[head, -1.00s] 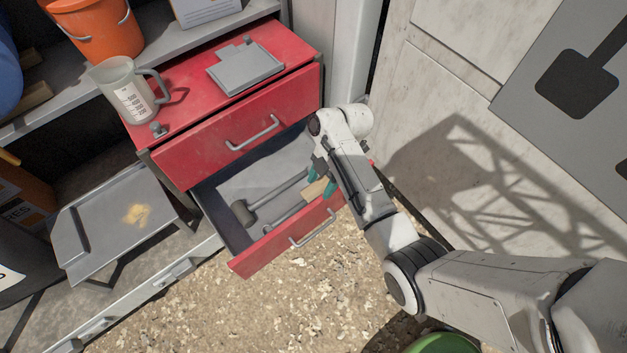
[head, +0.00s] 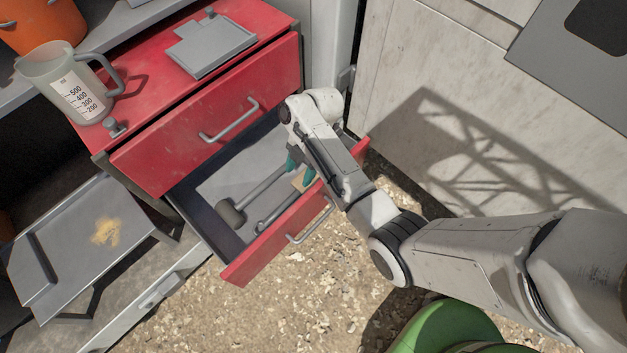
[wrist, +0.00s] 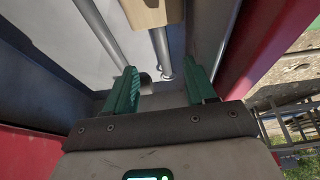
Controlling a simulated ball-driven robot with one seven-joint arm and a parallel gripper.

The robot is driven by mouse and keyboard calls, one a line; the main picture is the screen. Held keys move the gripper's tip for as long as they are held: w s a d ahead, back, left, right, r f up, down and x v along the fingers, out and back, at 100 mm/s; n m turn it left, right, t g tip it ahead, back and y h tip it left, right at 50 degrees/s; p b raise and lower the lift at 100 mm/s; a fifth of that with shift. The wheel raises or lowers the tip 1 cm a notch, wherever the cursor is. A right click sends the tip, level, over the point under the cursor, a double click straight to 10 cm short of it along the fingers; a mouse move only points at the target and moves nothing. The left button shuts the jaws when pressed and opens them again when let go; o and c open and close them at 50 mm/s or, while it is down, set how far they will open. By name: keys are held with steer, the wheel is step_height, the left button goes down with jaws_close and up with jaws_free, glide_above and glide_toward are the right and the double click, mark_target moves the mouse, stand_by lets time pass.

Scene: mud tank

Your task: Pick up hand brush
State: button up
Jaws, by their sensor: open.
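In the wrist view the wooden block (wrist: 152,12) is at the top edge, cut off by the frame, with no bristles visible. My gripper (head: 301,168) points down into the drawer, and my arm partly covers that area. In the wrist view my gripper (wrist: 163,80) has its teal fingers apart, with nothing held between them. Thin metal rods (wrist: 161,50) show beyond the gap.
The red lower drawer (head: 270,243) is pulled out; its front and side walls are close to my gripper. A dark-headed mallet (head: 232,213) lies inside. The upper red drawer (head: 210,125) is shut. A measuring jug (head: 72,85) and grey tray (head: 210,45) stand on top.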

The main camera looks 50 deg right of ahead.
mark_target(291, 198)
steer(key=b+x, duration=0.1)
steer(key=x, duration=0.5)
steer(key=shift+f, duration=0.25)
steer(key=shift+b+x, duration=0.45)
steer(key=shift+x, duration=2.15)
steer(key=shift+s+a, duration=0.1)
steer(key=shift+r, duration=0.1)
steer(key=shift+c, duration=0.2)
jaws_close()
